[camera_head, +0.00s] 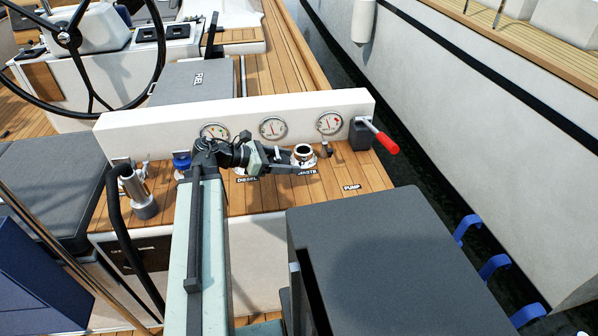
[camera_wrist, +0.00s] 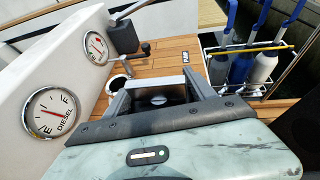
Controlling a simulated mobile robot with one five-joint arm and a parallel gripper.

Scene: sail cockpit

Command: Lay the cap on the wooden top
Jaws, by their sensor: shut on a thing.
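My gripper (camera_head: 296,162) is over the wooden top (camera_head: 366,174), beside the chrome filler by the WASTE label (camera_head: 307,171). In the wrist view its two fingers (camera_wrist: 158,86) are shut on a dark cap with a small pale mark on it (camera_wrist: 157,99). The cap is hard to make out in the head view. The chrome filler (camera_head: 303,150) looks open, with a dark hole; its ring also shows left of the fingers in the wrist view (camera_wrist: 119,84). I cannot tell the gap between the cap and the wood.
A white panel with gauges (camera_head: 273,128) stands behind the top. A red-handled lever (camera_head: 380,138) is at its right end. A blue cap (camera_head: 181,161) and a chrome winch (camera_head: 140,195) are at left. Bare wood lies around the PUMP label (camera_head: 352,187).

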